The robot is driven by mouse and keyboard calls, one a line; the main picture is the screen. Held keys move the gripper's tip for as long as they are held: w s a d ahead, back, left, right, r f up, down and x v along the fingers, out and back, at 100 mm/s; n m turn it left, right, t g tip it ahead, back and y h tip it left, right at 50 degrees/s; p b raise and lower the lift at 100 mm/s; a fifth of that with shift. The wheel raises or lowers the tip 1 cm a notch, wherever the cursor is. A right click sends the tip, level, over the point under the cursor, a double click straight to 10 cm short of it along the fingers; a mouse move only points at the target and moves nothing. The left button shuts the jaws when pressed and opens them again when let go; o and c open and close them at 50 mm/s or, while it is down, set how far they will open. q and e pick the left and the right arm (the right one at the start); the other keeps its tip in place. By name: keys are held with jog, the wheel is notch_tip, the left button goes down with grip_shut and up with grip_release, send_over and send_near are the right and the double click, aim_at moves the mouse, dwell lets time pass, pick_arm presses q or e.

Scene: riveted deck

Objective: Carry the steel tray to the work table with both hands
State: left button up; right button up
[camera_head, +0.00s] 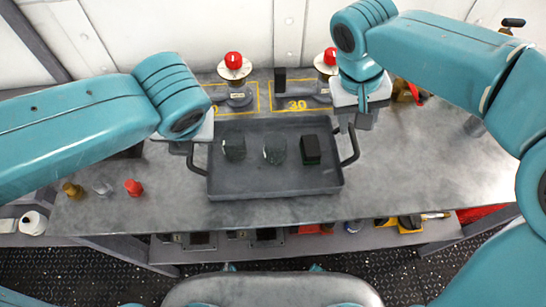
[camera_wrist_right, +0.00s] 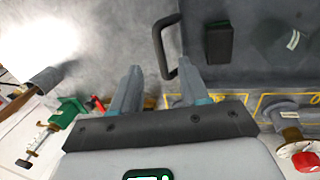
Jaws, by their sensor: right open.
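The steel tray (camera_head: 270,185) is dark grey and lies on a grey metal bench top (camera_head: 430,165). It holds two dark, round, glassy pieces (camera_head: 234,148) (camera_head: 274,150) and a dark block (camera_head: 310,150). The block also shows in the right wrist view (camera_wrist_right: 219,42). My right gripper (camera_head: 358,122) is open above the tray's right handle (camera_head: 351,148). In the right wrist view the handle (camera_wrist_right: 158,45) appears between the spread fingers (camera_wrist_right: 160,75); contact cannot be told. My left gripper (camera_head: 192,146) is at the left handle (camera_head: 194,160); its fingers are mostly hidden.
Behind the tray stand two red-topped fixtures (camera_head: 233,62) (camera_head: 330,58) and yellow-marked areas (camera_head: 297,105). Small brass, grey and red pieces (camera_head: 133,187) stand at the left. A lower shelf (camera_head: 330,241) holds several items. Bench space right of the tray is mostly clear.

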jog(key=shift+v, duration=1.8)
jog(key=shift+s, duration=0.1)
